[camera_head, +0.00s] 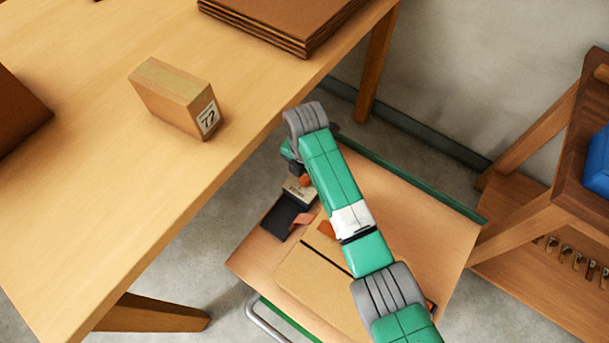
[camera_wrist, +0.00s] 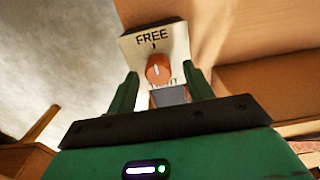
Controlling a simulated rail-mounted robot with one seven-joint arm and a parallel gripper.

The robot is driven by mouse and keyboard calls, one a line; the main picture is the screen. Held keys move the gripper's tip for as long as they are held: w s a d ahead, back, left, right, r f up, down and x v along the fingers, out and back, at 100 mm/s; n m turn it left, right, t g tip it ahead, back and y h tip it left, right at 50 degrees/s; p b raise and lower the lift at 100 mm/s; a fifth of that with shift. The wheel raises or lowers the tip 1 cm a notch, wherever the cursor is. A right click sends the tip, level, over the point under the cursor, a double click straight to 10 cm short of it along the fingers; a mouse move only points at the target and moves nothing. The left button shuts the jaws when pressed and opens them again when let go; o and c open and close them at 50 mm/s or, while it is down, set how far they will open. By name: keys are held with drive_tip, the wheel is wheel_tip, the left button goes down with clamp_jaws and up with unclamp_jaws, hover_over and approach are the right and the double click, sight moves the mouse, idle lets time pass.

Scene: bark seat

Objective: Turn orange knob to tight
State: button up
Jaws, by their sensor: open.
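The orange knob (camera_wrist: 158,68) sits on a pale plate (camera_wrist: 178,42) marked FREE above it. A lower word, partly hidden, shows only its end letters. A pale line on the knob's face runs roughly upright, toward FREE. My gripper (camera_wrist: 160,72) is open, with one green finger on each side of the knob; I cannot tell whether either touches it. In the head view, the knob (camera_head: 305,181) and plate (camera_head: 293,191) show just beside my arm's far end, which partly covers them. My fingertips are not clear there.
The plate belongs to a dark device (camera_head: 287,216) on a low wooden cart (camera_head: 250,262) with a flat cardboard piece (camera_head: 305,275). A wooden table (camera_head: 130,190) with a small box marked 72 (camera_head: 172,100) stands at left. A wooden rack (camera_head: 530,220) stands at right.

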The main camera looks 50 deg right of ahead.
drive_tip(key=shift+f, duration=0.3)
drive_tip(key=shift+w, duration=0.1)
drive_tip(key=shift+c, duration=0.2)
drive_tip(key=c, duration=0.9)
drive_tip(key=shift+r, duration=0.1)
drive_tip(key=shift+p, duration=0.35)
